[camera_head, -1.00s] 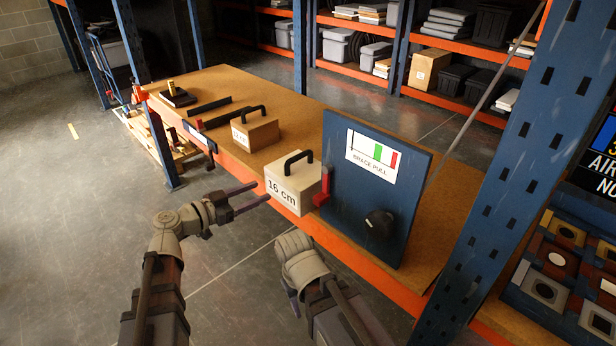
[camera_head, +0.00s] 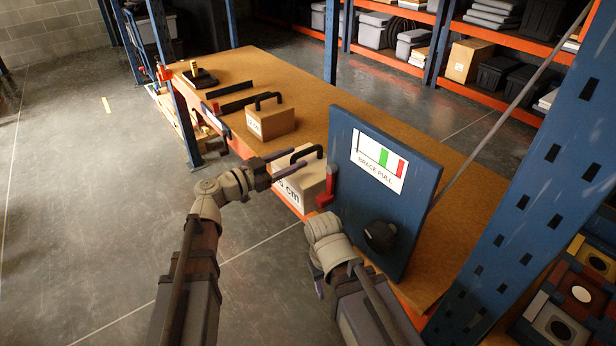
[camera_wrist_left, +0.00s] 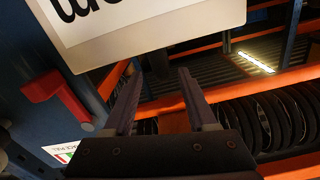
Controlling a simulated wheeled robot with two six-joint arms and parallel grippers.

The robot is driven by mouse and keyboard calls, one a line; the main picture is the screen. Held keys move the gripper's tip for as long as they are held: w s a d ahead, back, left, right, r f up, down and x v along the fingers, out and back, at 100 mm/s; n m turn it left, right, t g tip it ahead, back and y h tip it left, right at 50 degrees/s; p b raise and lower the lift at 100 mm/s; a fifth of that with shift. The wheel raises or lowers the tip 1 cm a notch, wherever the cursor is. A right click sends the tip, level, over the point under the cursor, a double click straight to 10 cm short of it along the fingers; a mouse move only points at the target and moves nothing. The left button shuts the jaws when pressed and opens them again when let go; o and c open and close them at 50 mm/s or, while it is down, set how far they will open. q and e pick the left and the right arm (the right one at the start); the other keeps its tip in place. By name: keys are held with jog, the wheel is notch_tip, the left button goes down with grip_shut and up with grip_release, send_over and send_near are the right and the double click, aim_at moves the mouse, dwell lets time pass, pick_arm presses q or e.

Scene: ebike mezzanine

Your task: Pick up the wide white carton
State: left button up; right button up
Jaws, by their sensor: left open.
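The wide white carton (camera_head: 296,205) has a black handle on top and a label ending in "cm", partly covered by my left gripper. It sits at the front edge of the wooden bench, beside the blue panel. My left gripper (camera_head: 291,163) is open and empty, its fingers in front of the carton's upper part in the head view. In the left wrist view the carton (camera_wrist_left: 185,20) shows upside down, just past the open fingers (camera_wrist_left: 158,77). My right gripper (camera_head: 318,284) hangs low before the bench, mostly hidden behind its own wrist.
The blue "BRACE PULL" panel (camera_head: 383,185) with a red lever (camera_head: 327,188) and black knob (camera_head: 380,236) stands close right of the carton. A brown carton (camera_head: 270,123) with a handle sits behind it. A blue rack post (camera_head: 525,190) rises at right.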

aim_at(317, 147)
pick_arm(q)
jog(key=shift+x, duration=2.75)
jog(key=shift+w+a+f, duration=0.15)
jog(key=shift+a, duration=0.05)
jog(key=shift+c, duration=0.2)
grip_shut()
